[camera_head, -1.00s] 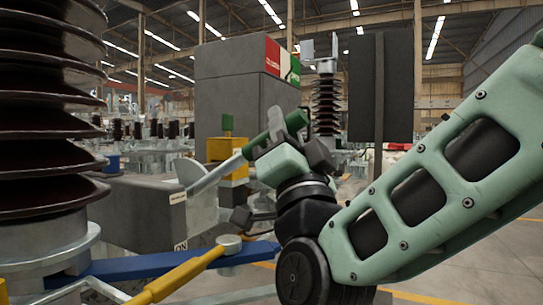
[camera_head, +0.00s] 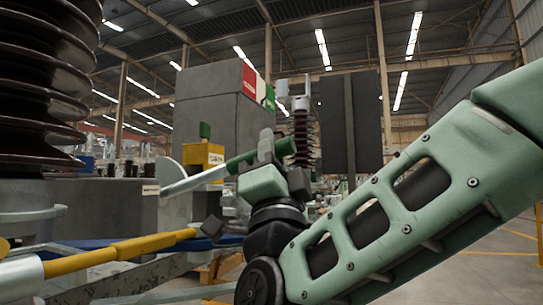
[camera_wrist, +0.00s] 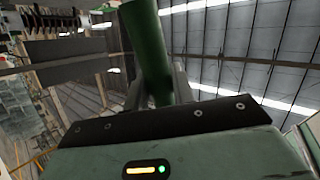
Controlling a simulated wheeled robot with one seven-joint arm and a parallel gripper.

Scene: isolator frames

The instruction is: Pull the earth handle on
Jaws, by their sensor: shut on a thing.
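The earth handle is a silver rod (camera_head: 194,180) with a green grip (camera_head: 241,160). In the head view it slants gently up to the right from a pale disc beside a grey box. My gripper (camera_head: 268,152) is shut around the green grip near its outer end, and a short green end (camera_head: 286,147) sticks out past the fingers. In the wrist view the green grip (camera_wrist: 146,50) stands between the two fingers (camera_wrist: 158,88). The far end of the handle is out of the wrist view.
A yellow box (camera_head: 203,155) stands behind the rod. A ribbed brown insulator (camera_head: 40,80) fills the left edge. A yellow bar (camera_head: 115,252) crosses the lower left. A grey cabinet (camera_head: 205,130) and a dark panel (camera_head: 350,120) stand behind. Open floor shows at right.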

